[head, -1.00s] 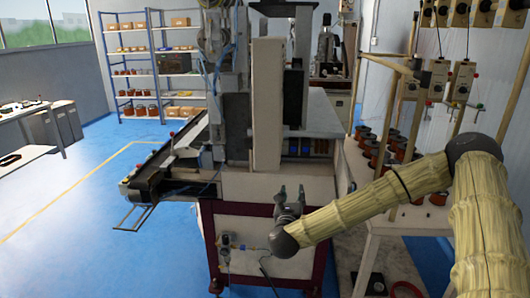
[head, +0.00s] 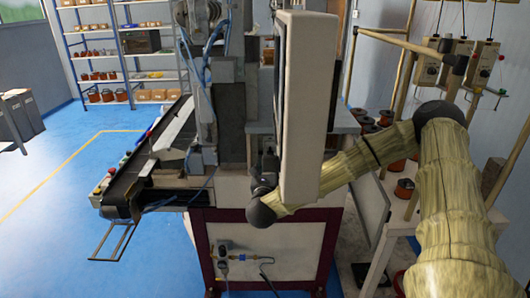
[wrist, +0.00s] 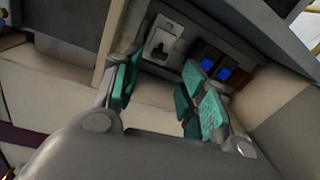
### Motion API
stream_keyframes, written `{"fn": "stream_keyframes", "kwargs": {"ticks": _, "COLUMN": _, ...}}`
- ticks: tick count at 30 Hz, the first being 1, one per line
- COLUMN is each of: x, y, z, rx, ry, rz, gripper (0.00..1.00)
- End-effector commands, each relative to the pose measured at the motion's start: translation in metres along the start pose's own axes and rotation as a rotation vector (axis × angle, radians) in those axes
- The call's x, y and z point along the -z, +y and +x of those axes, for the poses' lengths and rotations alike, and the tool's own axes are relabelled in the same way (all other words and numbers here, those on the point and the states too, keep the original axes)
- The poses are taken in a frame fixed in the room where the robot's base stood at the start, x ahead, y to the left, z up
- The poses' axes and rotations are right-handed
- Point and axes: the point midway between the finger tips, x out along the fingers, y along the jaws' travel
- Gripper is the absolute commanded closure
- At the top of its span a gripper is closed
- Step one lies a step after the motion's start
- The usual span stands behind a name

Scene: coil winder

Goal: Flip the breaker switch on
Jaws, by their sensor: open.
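In the wrist view my gripper (wrist: 158,68) is open, its teal-padded fingers spread and empty. A recessed panel on the machine lies just beyond the fingertips. A pale plate with a dark keyhole-shaped opening (wrist: 163,43) shows between the fingers. Blue-faced switch-like blocks (wrist: 224,72) sit to its right, partly behind the right finger. I cannot tell which part is the breaker switch or its position. In the head view my gripper (head: 264,172) is at the machine's front, beside the hanging white box, and the panel is hidden there.
The tall white box (head: 308,105) hangs close to my forearm. The machine's lower cabinet (head: 270,255) has a dark red frame and a valve with hoses (head: 226,250). A conveyor (head: 135,180) juts out left. A table with spools (head: 385,235) stands right. Blue floor at left is open.

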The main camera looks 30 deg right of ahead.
Motion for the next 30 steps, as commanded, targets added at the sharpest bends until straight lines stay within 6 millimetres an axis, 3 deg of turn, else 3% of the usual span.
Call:
{"fn": "stream_keyframes", "kwargs": {"ticks": 6, "x": 0.000, "y": 0.004, "z": 0.042, "rx": 0.000, "ry": 0.003, "rz": -0.005, "gripper": 0.57}}
{"fn": "stream_keyframes", "kwargs": {"ticks": 15, "x": 0.002, "y": 0.006, "z": 0.083, "rx": -0.002, "ry": 0.004, "rz": -0.005, "gripper": 0.57}}
{"fn": "stream_keyframes", "kwargs": {"ticks": 21, "x": 0.004, "y": 0.008, "z": 0.094, "rx": -0.005, "ry": 0.005, "rz": -0.004, "gripper": 0.57}}
{"fn": "stream_keyframes", "kwargs": {"ticks": 30, "x": 0.004, "y": 0.008, "z": 0.095, "rx": -0.005, "ry": 0.005, "rz": -0.004, "gripper": 0.57}}
